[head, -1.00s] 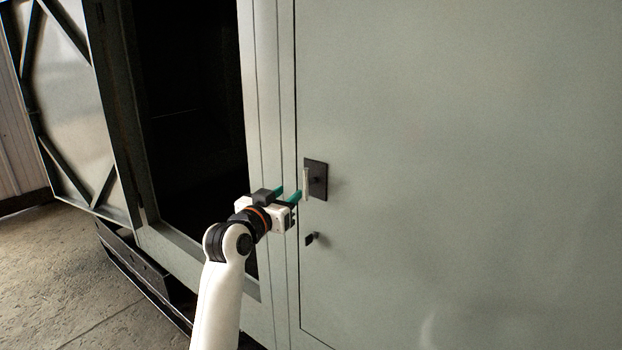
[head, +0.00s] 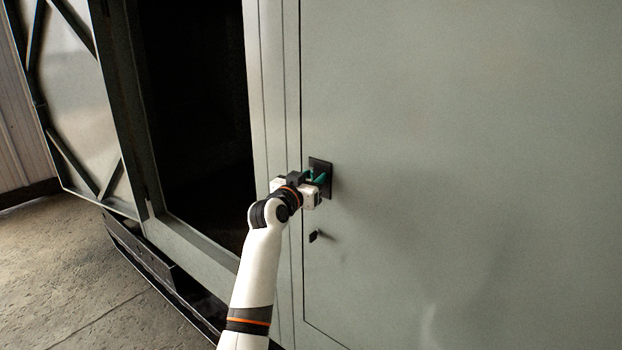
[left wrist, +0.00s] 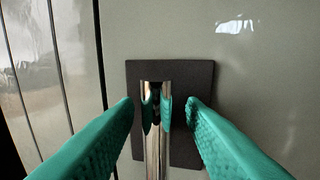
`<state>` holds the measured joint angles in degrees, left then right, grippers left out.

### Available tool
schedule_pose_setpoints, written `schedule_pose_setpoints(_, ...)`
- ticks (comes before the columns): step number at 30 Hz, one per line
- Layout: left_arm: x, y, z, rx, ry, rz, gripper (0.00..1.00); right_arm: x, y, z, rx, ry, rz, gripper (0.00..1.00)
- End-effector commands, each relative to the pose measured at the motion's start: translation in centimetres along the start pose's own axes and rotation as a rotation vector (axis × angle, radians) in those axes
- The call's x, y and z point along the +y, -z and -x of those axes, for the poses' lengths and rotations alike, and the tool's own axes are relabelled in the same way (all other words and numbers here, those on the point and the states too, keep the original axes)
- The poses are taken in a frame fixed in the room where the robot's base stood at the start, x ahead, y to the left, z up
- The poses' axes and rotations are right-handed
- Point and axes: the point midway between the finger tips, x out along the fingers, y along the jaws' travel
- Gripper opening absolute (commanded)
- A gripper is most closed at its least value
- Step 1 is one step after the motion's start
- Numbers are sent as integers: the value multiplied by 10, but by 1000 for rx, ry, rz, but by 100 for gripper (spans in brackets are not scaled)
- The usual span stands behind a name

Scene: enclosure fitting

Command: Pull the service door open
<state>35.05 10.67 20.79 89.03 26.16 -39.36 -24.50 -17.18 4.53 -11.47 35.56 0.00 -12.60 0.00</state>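The grey-green service door (head: 460,150) fills the right of the head view, and it looks flush with its frame. A dark square plate (head: 327,168) sits near its left edge. In the left wrist view, a shiny upright handle (left wrist: 155,148) stands on this plate (left wrist: 190,72). My left gripper (head: 316,178) is at the plate, its green fingers open. The left wrist view shows the open fingers (left wrist: 159,104) on either side of the handle, with a gap on each side. In the head view the gripper mostly hides the handle. My right gripper is not in view.
A small dark latch (head: 313,236) sits on the door below the plate. Left of the door is a dark open bay (head: 195,110) with another panel (head: 70,90) swung out. Concrete floor (head: 60,270) lies at the lower left.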

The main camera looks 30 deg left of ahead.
Motion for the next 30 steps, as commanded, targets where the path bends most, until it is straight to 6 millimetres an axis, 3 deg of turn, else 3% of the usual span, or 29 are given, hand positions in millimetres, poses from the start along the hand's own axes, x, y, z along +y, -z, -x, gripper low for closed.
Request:
schedule_pose_setpoints(1, 0, 0, 0, 0, 0, 0, 32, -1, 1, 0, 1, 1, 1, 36)
schedule_pose_setpoints(7, 0, 0, 0, 0, 0, 0, 0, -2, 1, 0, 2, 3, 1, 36)
schedule_pose_setpoints(20, 1, 2, 1, -7, -3, -39, 0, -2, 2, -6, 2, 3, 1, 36)
schedule_pose_setpoints(30, -2, 7, 1, -45, -2, -257, 0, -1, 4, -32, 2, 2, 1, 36)
